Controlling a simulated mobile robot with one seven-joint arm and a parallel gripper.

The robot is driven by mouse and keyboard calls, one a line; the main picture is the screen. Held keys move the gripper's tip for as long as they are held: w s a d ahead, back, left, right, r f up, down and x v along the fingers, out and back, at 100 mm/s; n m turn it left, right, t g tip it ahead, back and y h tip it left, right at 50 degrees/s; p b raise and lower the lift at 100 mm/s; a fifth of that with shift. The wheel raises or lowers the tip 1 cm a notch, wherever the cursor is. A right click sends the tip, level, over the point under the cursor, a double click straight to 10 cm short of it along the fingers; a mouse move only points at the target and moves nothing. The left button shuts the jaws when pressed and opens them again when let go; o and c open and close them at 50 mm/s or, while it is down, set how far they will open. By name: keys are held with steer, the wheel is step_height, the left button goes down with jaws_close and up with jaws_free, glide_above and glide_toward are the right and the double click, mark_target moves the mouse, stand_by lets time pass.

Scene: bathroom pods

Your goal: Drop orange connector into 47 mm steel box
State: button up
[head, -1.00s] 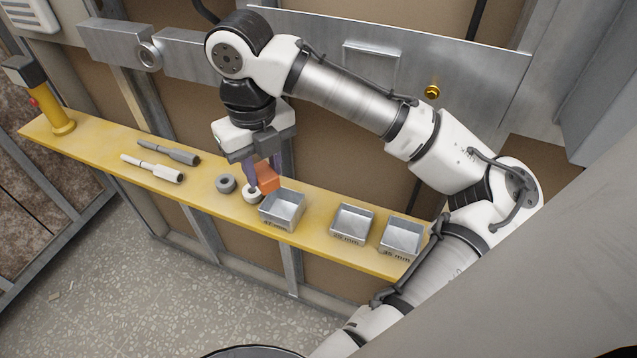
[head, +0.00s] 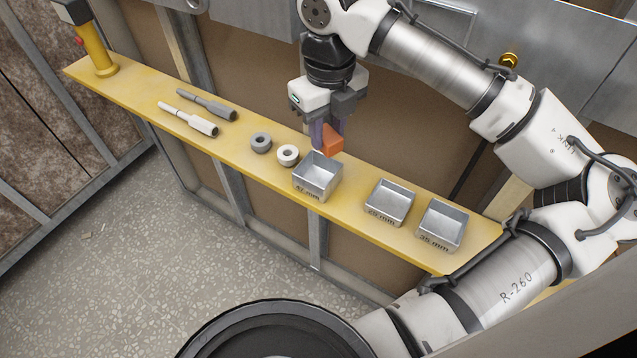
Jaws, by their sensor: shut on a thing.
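My gripper (head: 325,137) points down and is shut on the orange connector (head: 332,140). The connector is at the back edge of the 47 mm steel box (head: 312,189), just above or behind its rim. I cannot tell whether it is over the opening. The box is an open square metal tray with "47 mm" on its front, standing on the yellow shelf. What I see of its inside looks empty.
Steel boxes marked 25 mm (head: 388,205) and 35 mm (head: 441,226) stand to the right on the yellow shelf (head: 240,165). A grey ring (head: 261,143) and a white ring (head: 288,155) lie left of the 47 mm box.

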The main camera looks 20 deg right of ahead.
steer(key=shift+f, duration=0.15)
steer(key=o, duration=1)
step_height(320, 180, up, 8)
steer(key=shift+f, duration=0.2)
steer(key=shift+a+f, duration=0.1)
